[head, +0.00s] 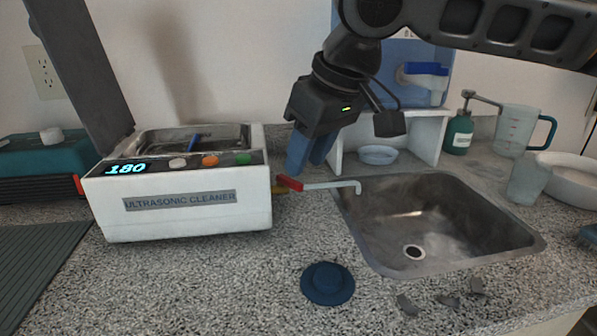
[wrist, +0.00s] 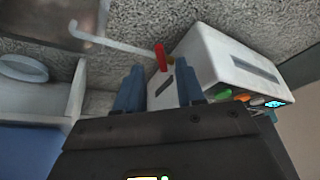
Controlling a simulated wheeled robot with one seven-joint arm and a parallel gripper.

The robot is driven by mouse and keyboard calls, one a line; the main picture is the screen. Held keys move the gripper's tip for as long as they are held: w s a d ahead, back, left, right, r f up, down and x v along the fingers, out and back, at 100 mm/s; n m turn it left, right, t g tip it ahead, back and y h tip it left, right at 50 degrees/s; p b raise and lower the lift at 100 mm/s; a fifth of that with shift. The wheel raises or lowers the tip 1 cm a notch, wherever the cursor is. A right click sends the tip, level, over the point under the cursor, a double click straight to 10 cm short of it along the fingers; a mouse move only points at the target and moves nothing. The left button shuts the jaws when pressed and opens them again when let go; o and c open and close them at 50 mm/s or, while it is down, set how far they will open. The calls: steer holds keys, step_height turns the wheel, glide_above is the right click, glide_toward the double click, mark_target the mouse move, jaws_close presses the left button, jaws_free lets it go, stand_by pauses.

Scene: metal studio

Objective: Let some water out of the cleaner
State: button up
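The ultrasonic cleaner (head: 180,205) is a white box with its lid raised, a metal tank on top and a display reading 180. Its drain has a red handle (head: 290,183) and a thin white spout (head: 335,185) that reaches over the sink's left edge. The red handle also shows in the wrist view (wrist: 161,57), just beyond my fingertips. My gripper (head: 308,160) points down above and behind the handle. In the wrist view its two blue fingers (wrist: 158,85) are apart, with nothing held between them. No water flow from the spout is visible.
The metal sink (head: 440,225) lies to the right. A blue stopper (head: 327,284) and dark fragments (head: 448,299) lie in front. A white stand (head: 425,135) holding a blue tank, with a bowl (head: 378,154) beneath, is behind. A green bottle (head: 459,133) and pitcher (head: 517,130) stand back right.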

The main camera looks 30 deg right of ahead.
mark_target(297, 182)
steer(key=shift+x, duration=2)
steer(key=shift+c, duration=0.3)
jaws_close()
